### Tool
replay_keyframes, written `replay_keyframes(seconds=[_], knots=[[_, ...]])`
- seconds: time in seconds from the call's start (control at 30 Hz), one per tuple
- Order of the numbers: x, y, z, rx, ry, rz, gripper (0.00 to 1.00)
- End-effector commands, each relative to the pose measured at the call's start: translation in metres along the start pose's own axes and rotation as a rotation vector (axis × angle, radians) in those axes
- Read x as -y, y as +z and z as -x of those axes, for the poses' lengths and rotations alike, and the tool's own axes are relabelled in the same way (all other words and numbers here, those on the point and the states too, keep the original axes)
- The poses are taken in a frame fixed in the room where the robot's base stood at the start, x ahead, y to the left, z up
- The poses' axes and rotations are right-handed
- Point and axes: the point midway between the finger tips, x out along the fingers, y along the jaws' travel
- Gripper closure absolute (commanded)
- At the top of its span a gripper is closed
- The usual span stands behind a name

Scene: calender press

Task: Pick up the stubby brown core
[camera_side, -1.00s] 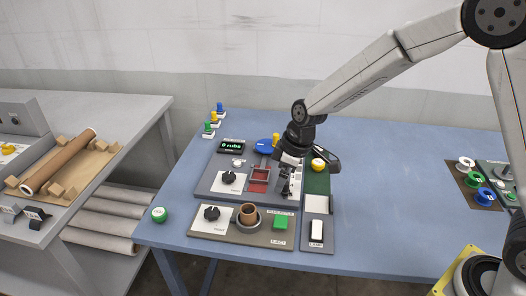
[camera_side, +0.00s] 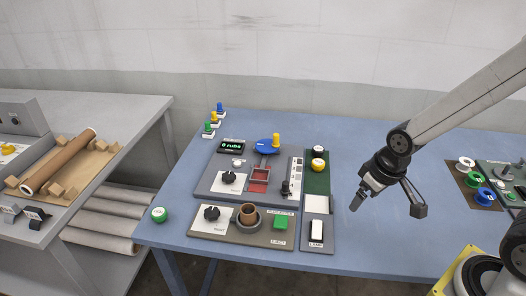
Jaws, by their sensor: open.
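The stubby brown core (camera_side: 248,213) stands upright in a dark round holder on the front panel of the blue table. A long brown roll (camera_side: 58,161) also lies on the bench at the left. My gripper (camera_side: 388,203) is open and empty. It hangs above the bare blue tabletop, well to the right of the stubby core and apart from it.
A lamp switch (camera_side: 316,230) is at the front. Coloured spools (camera_side: 485,197) lie at the right. The tabletop right of the panels is clear.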

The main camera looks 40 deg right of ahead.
Motion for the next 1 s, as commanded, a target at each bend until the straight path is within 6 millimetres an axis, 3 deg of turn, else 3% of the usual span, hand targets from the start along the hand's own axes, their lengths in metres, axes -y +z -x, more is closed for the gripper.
replay_keyframes(seconds=[0.73, 1.0], knots=[[0.001, -0.002, 0.0, 0.001, -0.001, -0.002, 0.0], [0.008, -0.019, -0.003, 0.017, -0.005, -0.113, 0.0]])
